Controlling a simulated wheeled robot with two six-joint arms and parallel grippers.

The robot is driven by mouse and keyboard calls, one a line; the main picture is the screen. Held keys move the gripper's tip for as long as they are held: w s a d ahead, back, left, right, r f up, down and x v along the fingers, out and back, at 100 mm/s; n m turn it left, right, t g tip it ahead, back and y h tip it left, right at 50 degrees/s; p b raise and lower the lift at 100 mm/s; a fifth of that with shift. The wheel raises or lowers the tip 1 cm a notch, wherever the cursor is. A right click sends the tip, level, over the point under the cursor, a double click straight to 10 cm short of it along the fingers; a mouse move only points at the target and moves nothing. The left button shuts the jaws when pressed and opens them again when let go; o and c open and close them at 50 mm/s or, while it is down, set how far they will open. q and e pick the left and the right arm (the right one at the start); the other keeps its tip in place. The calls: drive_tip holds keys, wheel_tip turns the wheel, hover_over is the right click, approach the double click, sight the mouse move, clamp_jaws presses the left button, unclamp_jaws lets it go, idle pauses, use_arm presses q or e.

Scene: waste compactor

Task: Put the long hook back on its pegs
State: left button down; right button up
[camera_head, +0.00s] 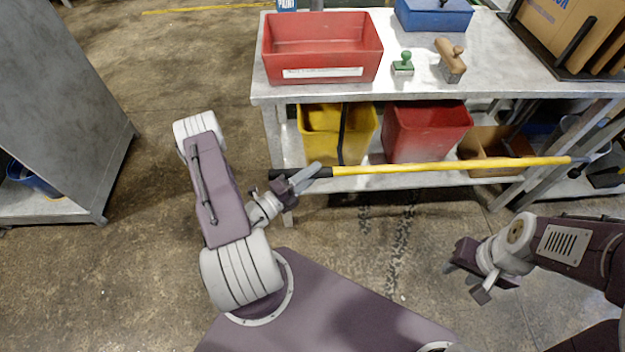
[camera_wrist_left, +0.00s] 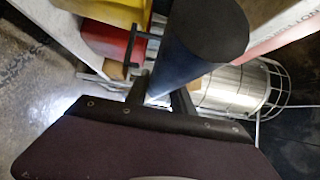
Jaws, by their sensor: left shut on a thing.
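The long hook (camera_head: 440,167) is a yellow pole with a black grip at its left end. It lies nearly level in front of the workbench's lower shelf. Its far right end meets dark and grey parts at the right edge, where its tip is hard to make out. My left gripper (camera_head: 303,177) is shut on the black grip. In the left wrist view the grip (camera_wrist_left: 205,35) shows as a large dark cylinder between the fingers. My right gripper (camera_head: 464,278) is open and empty, below the pole and apart from it. I cannot clearly make out the pegs.
The workbench (camera_head: 330,91) carries a red tray (camera_head: 322,72), a blue box (camera_head: 432,16), a green stamp (camera_head: 403,64) and a wooden-handled tool (camera_head: 450,60). Yellow (camera_head: 322,120) and red (camera_head: 427,130) bins stand beneath. A grey cabinet (camera_head: 60,100) stands left; floor between is clear.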

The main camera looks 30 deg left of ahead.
use_arm(q)
drive_tip(key=w+a+f+b, duration=0.3)
drive_tip(key=w+a+f, duration=0.1)
drive_tip(key=w, duration=0.3)
drive_tip(key=shift+w+a+f+b, duration=0.2)
drive_tip(key=shift+a+f+b, duration=0.05)
drive_tip(key=shift+b, duration=0.1)
idle(0.4)
drive_tip(key=c, duration=1)
unclamp_jaws()
drive_tip(key=p+v, duration=0.1)
drive_tip(key=v, duration=0.8)
drive_tip(key=shift+s+p, duration=0.1)
drive_tip(key=shift+p, duration=0.25)
